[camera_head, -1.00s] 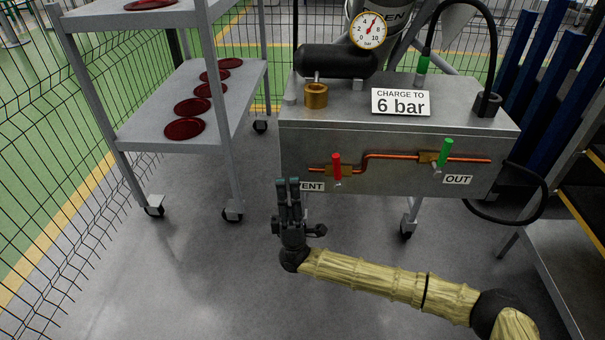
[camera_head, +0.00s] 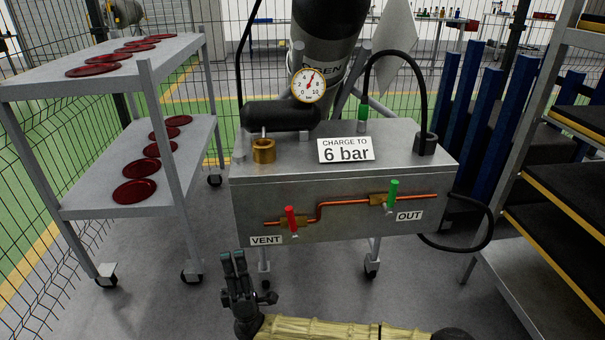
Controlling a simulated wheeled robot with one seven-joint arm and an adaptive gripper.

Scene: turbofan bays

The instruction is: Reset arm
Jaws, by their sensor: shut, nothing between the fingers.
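My gripper (camera_head: 234,262) is at the bottom of the view, left of centre, in front of and below the grey metal charging box. Its fingers point up and lie close together, shut and empty. It is apart from the box and its valves. My yellow-sleeved arm runs right from it along the bottom edge, mostly cut off by the frame.
The grey box (camera_head: 340,222) carries a red VENT handle (camera_head: 291,219), a green OUT handle (camera_head: 393,191), a gauge (camera_head: 308,86) and a "6 bar" sign (camera_head: 346,150). A shelf cart (camera_head: 88,204) with red discs stands left. A rack (camera_head: 560,225) stands right.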

